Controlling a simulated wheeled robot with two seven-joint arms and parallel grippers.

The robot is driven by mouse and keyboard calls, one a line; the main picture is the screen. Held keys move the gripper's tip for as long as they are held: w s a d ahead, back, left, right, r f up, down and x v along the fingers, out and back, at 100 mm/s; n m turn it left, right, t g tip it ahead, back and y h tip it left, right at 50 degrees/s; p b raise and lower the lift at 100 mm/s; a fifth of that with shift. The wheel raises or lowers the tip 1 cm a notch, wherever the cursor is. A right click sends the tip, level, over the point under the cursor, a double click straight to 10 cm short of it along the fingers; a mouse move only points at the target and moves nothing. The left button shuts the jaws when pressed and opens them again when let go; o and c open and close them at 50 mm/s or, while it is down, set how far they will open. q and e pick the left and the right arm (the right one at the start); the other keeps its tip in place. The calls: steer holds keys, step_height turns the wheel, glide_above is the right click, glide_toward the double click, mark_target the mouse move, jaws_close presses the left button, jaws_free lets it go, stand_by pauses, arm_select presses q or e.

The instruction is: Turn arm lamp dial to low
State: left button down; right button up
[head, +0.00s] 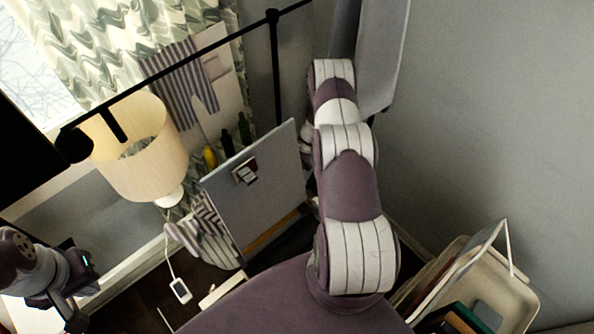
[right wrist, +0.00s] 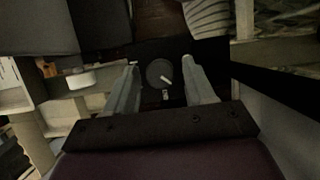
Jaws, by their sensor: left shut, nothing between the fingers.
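In the right wrist view a round dark dial (right wrist: 159,73) with a slanted white mark sits on a black surface. A tiny pale label shows just below it. My right gripper (right wrist: 160,75) is open, with one finger on each side of the dial in the picture. Gaps show between the fingers and the dial; whether they are level with it in depth I cannot tell. My left gripper (head: 72,314) is at the lower left of the head view, shut and empty, cut by the frame edge. The right gripper and the dial are not visible in the head view.
A lamp (head: 140,150) with a cream shade stands at the left, behind a black rail (head: 190,65). A small white device (head: 181,290) hangs on a cord. A grey panel (head: 258,190) stands beside my right arm. A beige basket (head: 500,290) is at lower right.

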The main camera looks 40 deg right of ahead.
steer(key=c, duration=0.8)
steer(key=shift+m, duration=0.3)
steer(key=shift+m+t+b, duration=0.3)
steer(key=shift+m+b, duration=0.2)
steer(key=shift+b, duration=0.05)
steer(key=m+t+b, duration=0.1)
steer(key=m+b, duration=0.1)
steer(key=m, duration=0.1)
steer(key=shift+s+f, duration=0.1)
steer(key=shift+s, duration=0.05)
steer(key=shift+s+a+m+t+h+b, duration=0.1)
steer(key=shift+m+t+h+b, duration=0.25)
steer(key=shift+m+b, duration=0.55)
steer(key=shift+m+t+h+b, duration=0.25)
steer(key=shift+m+t+b, duration=0.25)
steer(key=shift+m, duration=0.7)
